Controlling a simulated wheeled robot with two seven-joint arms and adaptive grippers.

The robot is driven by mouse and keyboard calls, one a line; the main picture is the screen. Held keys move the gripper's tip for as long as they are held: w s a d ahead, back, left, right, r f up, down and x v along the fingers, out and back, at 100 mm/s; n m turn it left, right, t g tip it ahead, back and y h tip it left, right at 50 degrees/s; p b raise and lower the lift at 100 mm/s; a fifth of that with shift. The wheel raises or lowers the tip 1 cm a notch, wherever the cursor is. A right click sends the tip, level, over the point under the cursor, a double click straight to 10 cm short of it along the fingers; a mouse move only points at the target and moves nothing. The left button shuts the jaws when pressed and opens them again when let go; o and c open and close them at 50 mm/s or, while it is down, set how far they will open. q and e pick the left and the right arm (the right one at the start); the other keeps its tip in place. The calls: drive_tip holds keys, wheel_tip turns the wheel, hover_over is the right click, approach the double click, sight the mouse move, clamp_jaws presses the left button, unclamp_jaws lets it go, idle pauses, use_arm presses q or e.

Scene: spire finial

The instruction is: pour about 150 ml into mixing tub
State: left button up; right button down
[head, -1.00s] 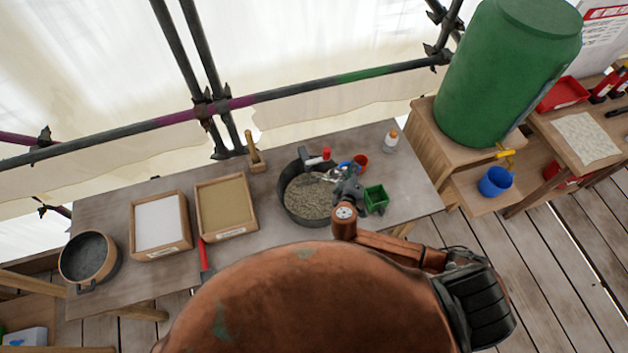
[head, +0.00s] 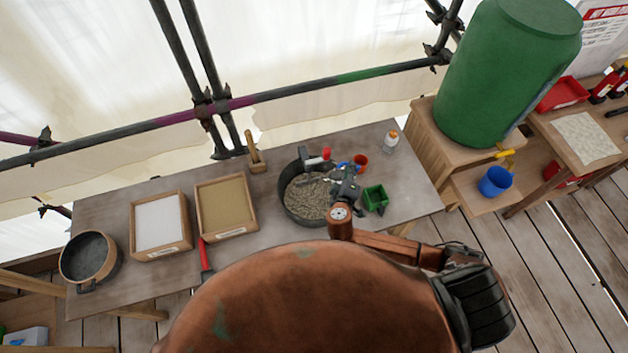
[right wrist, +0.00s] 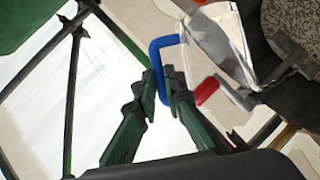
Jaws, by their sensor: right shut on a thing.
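The dark round mixing tub (head: 290,213) stands on the bench, with grey grainy material (head: 306,199) inside. My right gripper (head: 347,178) is over the tub's right side. In the right wrist view its fingers (right wrist: 168,92) are shut on the blue handle (right wrist: 154,50) of a clear jug (right wrist: 228,42). The jug is tilted, with its clear body beside and partly over the tub, which shows at the upper right (right wrist: 290,22). I cannot tell how much liquid is in the jug. My left gripper is out of view.
A red-handled tool (head: 325,153) lies at the tub's back rim. Two trays (head: 187,240) and a pan (head: 112,266) stand left. A green barrel (head: 500,80) is at the right.

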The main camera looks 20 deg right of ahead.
sight(359, 169)
drive_tip(key=shift+w+a+r+n+h+p, duration=0.2)
drive_tip(key=shift+a+r+n+h+p, duration=0.2)
drive_tip(key=shift+a+r+n+p, duration=0.35)
idle(1.1)
drive_tip(key=shift+f, duration=0.15)
drive_tip(key=d+m, duration=0.1)
drive_tip(key=d+f+y+b, duration=0.1)
drive_tip(key=s+d+m+b, duration=0.1)
drive_tip(key=shift+f+m+y, duration=0.25)
drive_tip(key=shift+m+y, duration=0.05)
drive_tip(key=shift+m, duration=0.05)
drive_tip(key=shift+d+f+y+b, duration=0.1)
drive_tip(key=shift+f+y+b, duration=0.1)
drive_tip(key=shift+y+b, duration=0.15)
drive_tip(key=shift+w+d+f+m+b, duration=0.1)
drive_tip(key=shift+d+f+m+b, duration=0.1)
drive_tip(key=shift+f+b, duration=0.25)
drive_tip(key=shift+d+f+m+b, duration=0.1)
drive_tip(key=shift+f+m+b, duration=0.1)
drive_tip(key=shift+f+b, duration=0.15)
drive_tip(key=shift+d+r+m+y+b, duration=0.15)
drive_tip(key=shift+d+m+y+b, duration=0.15)
drive_tip(key=shift+d+m+y, duration=0.25)
drive_tip(key=shift+s, duration=0.2)
